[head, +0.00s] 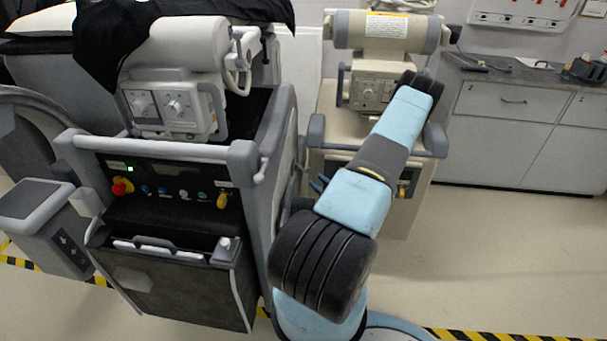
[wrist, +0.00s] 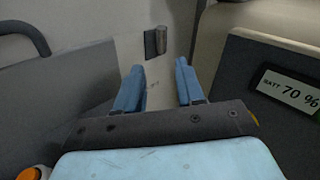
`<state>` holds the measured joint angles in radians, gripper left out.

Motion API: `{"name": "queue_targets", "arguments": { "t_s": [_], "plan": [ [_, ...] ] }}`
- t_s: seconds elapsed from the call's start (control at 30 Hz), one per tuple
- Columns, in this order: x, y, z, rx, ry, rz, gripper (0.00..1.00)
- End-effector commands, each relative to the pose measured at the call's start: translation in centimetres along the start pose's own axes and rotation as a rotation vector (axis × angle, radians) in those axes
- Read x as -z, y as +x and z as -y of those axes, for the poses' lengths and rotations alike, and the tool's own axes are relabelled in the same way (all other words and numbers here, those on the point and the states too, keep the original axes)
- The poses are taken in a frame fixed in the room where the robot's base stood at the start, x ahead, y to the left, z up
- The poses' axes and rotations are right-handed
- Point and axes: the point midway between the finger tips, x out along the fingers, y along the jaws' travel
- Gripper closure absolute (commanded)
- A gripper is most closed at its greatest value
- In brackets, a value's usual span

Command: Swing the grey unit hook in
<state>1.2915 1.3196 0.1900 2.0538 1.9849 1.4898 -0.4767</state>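The grey unit (head: 262,150) is the large grey cart on the left in the head view, with a control panel on its front. My gripper (head: 319,184) is in the gap between it and the beige cart. In the wrist view my gripper (wrist: 159,66) shows two blue fingers spread apart with nothing between them. A small dark and silver metal fitting (wrist: 155,41) is on the pale surface beyond the fingertips; I cannot tell whether it is the hook. The hook cannot be made out for certain in the head view.
The beige cart (head: 330,135) stands right of the grey unit. In the wrist view a dark panel with a "BATT 70 %" display (wrist: 290,91) is close on the right, and a dark curved bar (wrist: 30,35) is at upper left. Open floor (head: 500,250) is at the right.

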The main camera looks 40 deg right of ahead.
Motion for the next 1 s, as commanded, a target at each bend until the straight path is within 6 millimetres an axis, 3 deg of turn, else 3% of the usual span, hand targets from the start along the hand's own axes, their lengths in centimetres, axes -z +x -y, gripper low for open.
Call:
{"name": "queue_targets", "arguments": {
  "t_s": [0.3, 0.5, 0.93, 1.0],
  "plan": [
    [0.0, 5.4, 0.1, 0.001, -0.001, 0.000, 0.62],
    [0.0, 7.7, 0.2, 0.002, 0.000, -0.001, 0.62],
    [0.0, 8.6, 0.2, 0.002, 0.001, -0.001, 0.62],
    [0.0, 8.6, 0.1, 0.002, 0.000, -0.001, 0.67]
  ]
}}
